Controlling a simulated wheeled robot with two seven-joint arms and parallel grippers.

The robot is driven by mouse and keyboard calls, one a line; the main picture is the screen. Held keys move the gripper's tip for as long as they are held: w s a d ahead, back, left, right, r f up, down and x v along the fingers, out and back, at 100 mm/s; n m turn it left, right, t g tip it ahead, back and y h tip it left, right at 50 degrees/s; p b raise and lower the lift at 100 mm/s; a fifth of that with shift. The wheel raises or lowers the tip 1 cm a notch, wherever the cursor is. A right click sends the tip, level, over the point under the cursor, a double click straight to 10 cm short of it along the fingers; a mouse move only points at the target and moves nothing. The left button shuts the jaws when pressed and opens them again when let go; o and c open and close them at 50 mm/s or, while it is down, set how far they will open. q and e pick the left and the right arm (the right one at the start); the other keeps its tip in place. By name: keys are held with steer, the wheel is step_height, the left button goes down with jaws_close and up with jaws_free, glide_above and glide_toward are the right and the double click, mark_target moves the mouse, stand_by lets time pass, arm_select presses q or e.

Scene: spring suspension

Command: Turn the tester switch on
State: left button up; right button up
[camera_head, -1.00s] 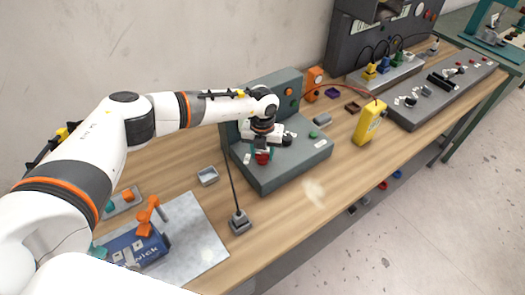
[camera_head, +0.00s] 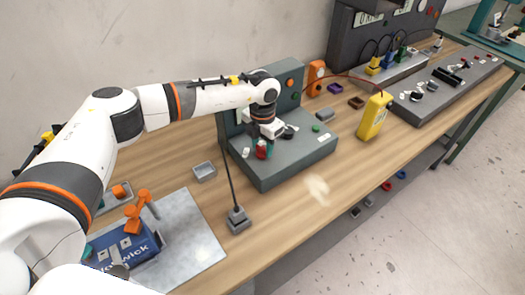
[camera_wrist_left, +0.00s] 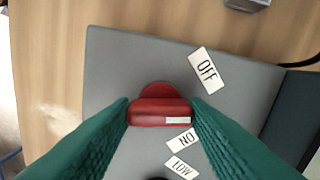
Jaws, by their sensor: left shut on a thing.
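The tester (camera_head: 300,158) is a grey unit with a raised back panel on the wooden bench. Its red switch knob (camera_head: 261,152) is on the left part of the deck. My left gripper (camera_head: 259,146) points down over it. In the left wrist view, the teal fingers of my left gripper (camera_wrist_left: 160,113) are shut on the red knob (camera_wrist_left: 158,106) from both sides. A white mark on the knob's right end lies near the ON label (camera_wrist_left: 183,139). The OFF label (camera_wrist_left: 206,70) is farther up, and a LOW label (camera_wrist_left: 181,167) is below. My right gripper is not in view.
A grey weight-like block with a thin rod (camera_head: 238,218) stands in front of the tester. A small grey tray (camera_head: 204,171) is to its left. A yellow meter (camera_head: 375,116) with a red lead stands to the right. A blue box (camera_head: 125,248) lies on a metal plate (camera_head: 185,235).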

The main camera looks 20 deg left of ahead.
mark_target(262, 147)
arm_select(q)
steer(key=m+b, duration=0.6)
steer(key=shift+f, duration=0.1)
steer(key=m+b, duration=0.2)
steer(key=m, duration=0.1)
steer(key=shift+r+m+b, duration=0.2)
steer(key=shift+m+b, duration=0.3)
steer(key=shift+m, duration=0.5)
steer(key=shift+r, duration=0.1)
steer(key=o, duration=1)
step_height(262, 147, up, 12)
steer(key=shift+f+b, duration=0.1)
steer(key=shift+b, duration=0.95)
